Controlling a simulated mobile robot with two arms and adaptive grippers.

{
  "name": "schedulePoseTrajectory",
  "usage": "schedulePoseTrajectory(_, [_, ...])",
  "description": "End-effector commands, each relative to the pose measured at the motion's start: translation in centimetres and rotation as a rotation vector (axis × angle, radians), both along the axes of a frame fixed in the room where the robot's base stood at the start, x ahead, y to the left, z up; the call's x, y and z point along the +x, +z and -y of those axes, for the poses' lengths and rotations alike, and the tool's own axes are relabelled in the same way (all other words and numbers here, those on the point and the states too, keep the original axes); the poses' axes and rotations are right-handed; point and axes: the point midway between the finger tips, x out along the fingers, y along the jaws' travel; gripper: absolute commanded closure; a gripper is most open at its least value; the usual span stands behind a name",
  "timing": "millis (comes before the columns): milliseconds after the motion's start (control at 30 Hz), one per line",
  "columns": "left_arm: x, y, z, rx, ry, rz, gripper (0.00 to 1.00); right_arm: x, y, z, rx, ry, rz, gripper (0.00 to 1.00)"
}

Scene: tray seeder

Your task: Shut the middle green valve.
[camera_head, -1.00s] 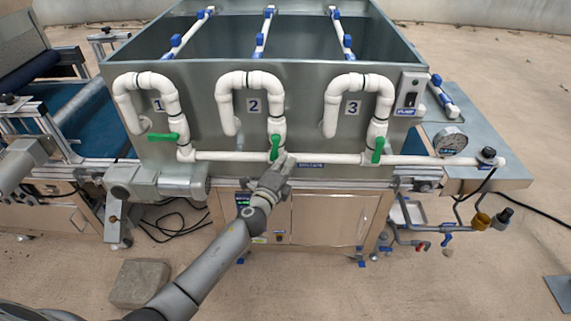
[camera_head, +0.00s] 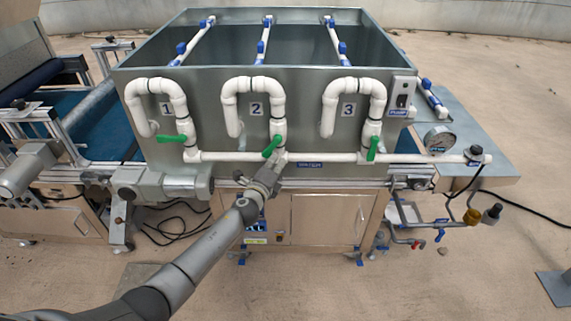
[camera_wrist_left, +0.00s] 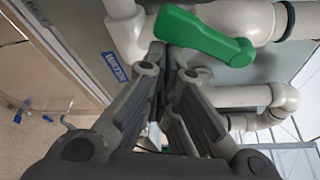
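The middle green valve (camera_head: 271,146) sits on the white pipe below the number 2, its handle tilted diagonally. In the left wrist view the green handle (camera_wrist_left: 205,37) lies just beyond my fingertips, across the top. My left gripper (camera_head: 281,158) is just below and right of the handle in the head view. Its fingers (camera_wrist_left: 172,62) are close together with nothing seen between them. Whether they touch the handle I cannot tell. My right gripper is not in view.
The left green valve (camera_head: 171,139) has a level handle; the right one (camera_head: 372,148) stands upright. White pipes run along the front of the metal tank (camera_head: 210,110). A pressure gauge (camera_head: 438,139) is at right. A cabinet (camera_head: 325,218) is below.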

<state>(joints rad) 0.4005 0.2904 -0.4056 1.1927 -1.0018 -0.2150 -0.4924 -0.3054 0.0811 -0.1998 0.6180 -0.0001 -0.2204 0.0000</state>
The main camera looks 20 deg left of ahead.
Motion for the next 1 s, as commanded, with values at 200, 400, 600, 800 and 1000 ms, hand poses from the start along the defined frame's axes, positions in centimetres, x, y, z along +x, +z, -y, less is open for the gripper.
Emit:
schedulePoseTrajectory(200, [-0.4, 0.4, -1.8, 0.001, 0.005, 0.002, 1.00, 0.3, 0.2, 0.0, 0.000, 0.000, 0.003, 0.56])
schedulePoseTrajectory(400, [-0.7, 0.9, -3.0, 0.001, 0.006, 0.001, 1.00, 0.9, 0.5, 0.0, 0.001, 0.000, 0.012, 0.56])
schedulePoseTrajectory(600, [-1.1, 1.7, -4.0, 0.001, 0.003, 0.002, 1.00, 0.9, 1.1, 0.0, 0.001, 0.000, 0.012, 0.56])
schedulePoseTrajectory(800, [-1.3, 2.6, -4.8, 0.000, 0.003, 0.002, 1.00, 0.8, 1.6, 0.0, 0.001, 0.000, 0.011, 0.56])
schedulePoseTrajectory(1000, [-1.5, 3.3, -5.4, 0.000, 0.002, 0.003, 1.00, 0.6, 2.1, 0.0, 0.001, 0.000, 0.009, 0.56])
